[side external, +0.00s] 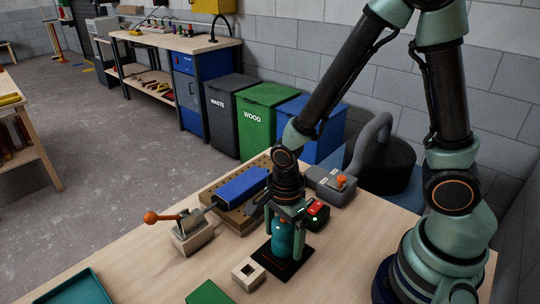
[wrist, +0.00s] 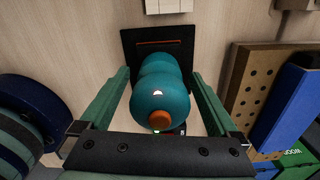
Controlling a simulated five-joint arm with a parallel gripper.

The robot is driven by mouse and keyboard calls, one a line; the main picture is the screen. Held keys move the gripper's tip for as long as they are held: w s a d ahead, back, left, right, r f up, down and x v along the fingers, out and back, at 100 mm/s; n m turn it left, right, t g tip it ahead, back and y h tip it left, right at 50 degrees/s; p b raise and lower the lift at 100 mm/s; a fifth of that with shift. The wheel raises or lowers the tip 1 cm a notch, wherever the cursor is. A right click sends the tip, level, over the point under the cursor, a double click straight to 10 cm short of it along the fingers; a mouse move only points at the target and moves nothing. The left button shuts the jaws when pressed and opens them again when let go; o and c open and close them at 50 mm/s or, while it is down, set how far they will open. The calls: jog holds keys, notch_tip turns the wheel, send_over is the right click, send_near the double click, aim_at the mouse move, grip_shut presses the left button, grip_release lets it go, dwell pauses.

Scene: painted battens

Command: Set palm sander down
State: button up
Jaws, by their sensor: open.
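The palm sander (side external: 281,238) is a teal, rounded body standing upright on a black square pad (side external: 270,262). In the wrist view the sander (wrist: 160,92) shows from above, with an orange knob on top. The black pad (wrist: 130,45) has a thin orange line near its far edge. My gripper (side external: 284,246) is low over the table, around the sander. In the wrist view its green fingers (wrist: 160,78) stand on either side of the body with gaps between. The sander's underside is hidden.
A blue batten (side external: 242,184) lies on a perforated board (side external: 233,215) behind. A clamp with an orange ball handle (side external: 151,218) stands left. A pale block with a hole (side external: 248,274) is just left of the pad. A grey box (side external: 330,184) stands behind right.

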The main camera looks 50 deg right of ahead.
notch_tip(320, 180, up, 12)
jog(key=shift+r, duration=0.15)
jog(key=w+d+r+n+t, duration=0.1)
jog(key=d+r+n+t, duration=0.4)
jog(key=n, duration=1.4)
jog(key=d+r, duration=0.3)
jog(key=r, duration=0.1)
jog(key=shift+r+n+t, duration=0.25)
jog(key=shift+n+t, duration=0.05)
jog(key=shift+n, duration=0.1)
